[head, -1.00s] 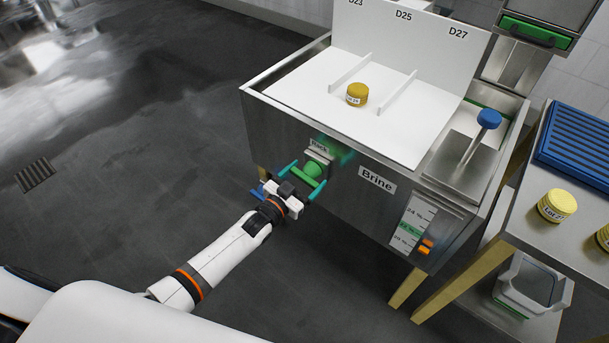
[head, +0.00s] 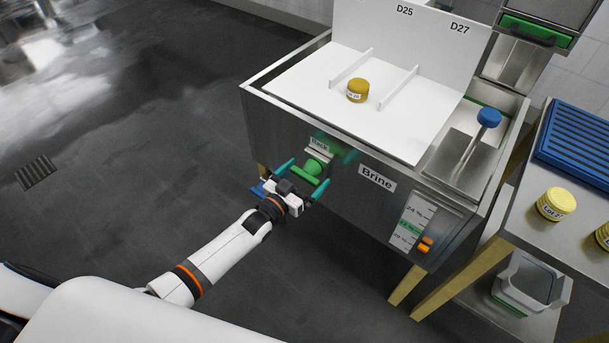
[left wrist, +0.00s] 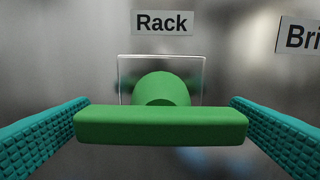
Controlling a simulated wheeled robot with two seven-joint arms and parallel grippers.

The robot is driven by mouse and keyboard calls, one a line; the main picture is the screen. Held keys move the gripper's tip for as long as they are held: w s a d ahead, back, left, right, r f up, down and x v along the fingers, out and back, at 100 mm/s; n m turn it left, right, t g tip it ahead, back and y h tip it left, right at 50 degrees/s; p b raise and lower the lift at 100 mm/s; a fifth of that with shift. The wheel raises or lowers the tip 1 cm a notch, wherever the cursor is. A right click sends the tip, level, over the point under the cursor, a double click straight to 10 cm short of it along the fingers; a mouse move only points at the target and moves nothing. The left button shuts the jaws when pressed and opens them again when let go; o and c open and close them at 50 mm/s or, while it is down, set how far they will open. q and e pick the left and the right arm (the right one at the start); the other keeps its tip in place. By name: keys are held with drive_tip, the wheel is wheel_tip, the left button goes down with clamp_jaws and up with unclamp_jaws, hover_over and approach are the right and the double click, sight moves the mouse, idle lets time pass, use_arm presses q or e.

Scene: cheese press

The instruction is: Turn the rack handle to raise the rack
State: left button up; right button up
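The green rack handle (head: 305,174) is a T-shaped bar on a round stem, under the "Rack" label on the front of the brine tank (head: 275,127). In the left wrist view the handle bar (left wrist: 160,126) lies about level. My left gripper (head: 304,176) is open at the handle, with its teal fingers apart. In the left wrist view one finger stands beyond each end of the bar, with small gaps. The white rack (head: 300,88) lies in the top of the tank with a yellow cheese (head: 358,91) on it. My right gripper is not in view.
A brine gauge (head: 412,225) with an orange slider is at the tank front's right. A blue-knobbed lever (head: 488,118) stands on the tank's right side.

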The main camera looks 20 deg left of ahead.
use_arm(q)
drive_tip(key=shift+s, duration=0.2)
drive_tip(key=p+v, duration=0.1)
drive_tip(key=v, duration=1)
drive_tip(key=shift+s+a+p, duration=0.2)
drive_tip(key=shift+s+p, duration=0.1)
drive_tip(key=shift+p, duration=0.1)
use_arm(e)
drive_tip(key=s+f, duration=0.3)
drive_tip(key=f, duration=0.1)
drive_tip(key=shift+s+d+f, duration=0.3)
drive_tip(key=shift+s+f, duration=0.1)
